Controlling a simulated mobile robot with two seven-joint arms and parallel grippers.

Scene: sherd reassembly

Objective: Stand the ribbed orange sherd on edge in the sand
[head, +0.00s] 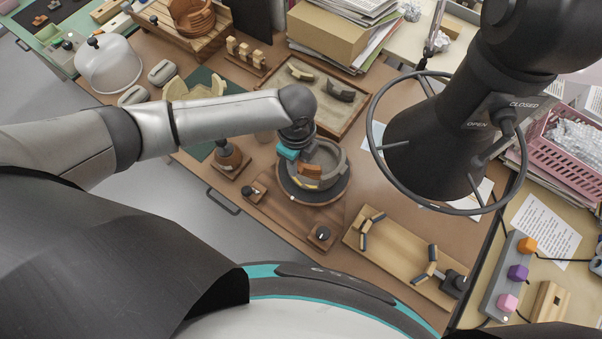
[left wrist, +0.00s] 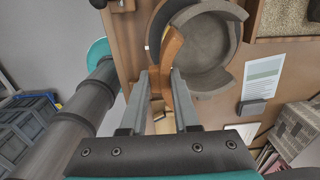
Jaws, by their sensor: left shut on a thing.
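The orange sherd (head: 311,169) shows at the grey, partly built bowl (head: 338,177) on the round turntable. In the left wrist view the sherd (left wrist: 172,47) is a curved orange-brown piece along the bowl's left wall; its ribs are too small to make out. My left gripper (left wrist: 164,84) is shut on this sherd, which sticks out beyond the fingertips. I cannot tell whether the sherd touches the bowl. The sand tray (head: 350,126) lies behind the bowl, with a tan sherd (head: 300,75) and a dark sherd (head: 341,91) in it. My right gripper is not in view.
A large black lamp-like hood (head: 437,155) with a ring hangs right of the bowl. A wooden board with dark-padded supports (head: 398,257) lies front right. A small wooden stand (head: 246,55) and a paper-topped box (head: 327,37) stand near the tray.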

